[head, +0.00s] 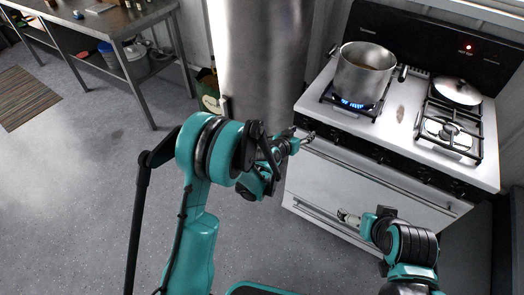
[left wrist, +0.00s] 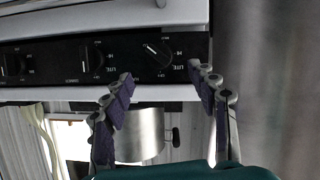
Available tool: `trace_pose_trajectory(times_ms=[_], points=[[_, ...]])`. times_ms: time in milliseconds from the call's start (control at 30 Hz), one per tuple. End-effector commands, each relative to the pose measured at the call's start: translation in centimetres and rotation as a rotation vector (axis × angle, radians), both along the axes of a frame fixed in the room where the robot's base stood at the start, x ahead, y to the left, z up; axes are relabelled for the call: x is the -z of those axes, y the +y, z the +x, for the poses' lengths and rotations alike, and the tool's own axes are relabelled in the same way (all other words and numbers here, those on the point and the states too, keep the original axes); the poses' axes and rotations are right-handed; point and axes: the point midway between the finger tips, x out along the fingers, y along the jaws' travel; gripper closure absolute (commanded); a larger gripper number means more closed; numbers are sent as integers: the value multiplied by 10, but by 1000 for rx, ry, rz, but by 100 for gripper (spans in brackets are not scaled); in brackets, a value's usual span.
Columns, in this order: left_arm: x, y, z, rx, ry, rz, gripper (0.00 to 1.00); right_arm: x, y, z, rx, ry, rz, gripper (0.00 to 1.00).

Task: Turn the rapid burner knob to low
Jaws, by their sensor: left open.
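The stove's black control strip (head: 385,157) runs along its front edge. In the left wrist view, which is upside down, several black knobs with white pointer lines show. The nearest one (left wrist: 158,55) has its pointer slanted, with "LITE" and "HI" lettering beside it. Which knob is the rapid burner's cannot be read. My left gripper (head: 306,138) is at the left end of the strip. Its fingers (left wrist: 162,76) are open, spread on either side of that nearest knob, apart from it. My right gripper (head: 347,217) is low before the oven front; its opening is unclear.
A steel pot (head: 364,76) stands on the left burner over a blue flame (head: 350,104). A lid (head: 456,91) lies on the right back of the stove, behind a bare burner grate (head: 447,132). A large metal cylinder (head: 262,60) stands left of the stove.

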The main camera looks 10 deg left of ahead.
Motion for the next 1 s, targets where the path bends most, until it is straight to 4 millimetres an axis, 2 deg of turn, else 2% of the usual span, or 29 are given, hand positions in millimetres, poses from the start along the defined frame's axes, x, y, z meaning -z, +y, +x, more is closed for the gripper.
trace_pose_trajectory(times_ms=[67, 500, 1000], points=[[-9, 6, -15, -1, 0, 0, 41, -7, 0, 0, 0, 0, 0, 0], [-57, 33, -59, -18, 107, 52, 41, 5, 0, 0, 0, 0, 0, 0], [-92, 68, -135, -62, 236, 115, 41, 15, 0, 0, 0, 0, 0, 0]])
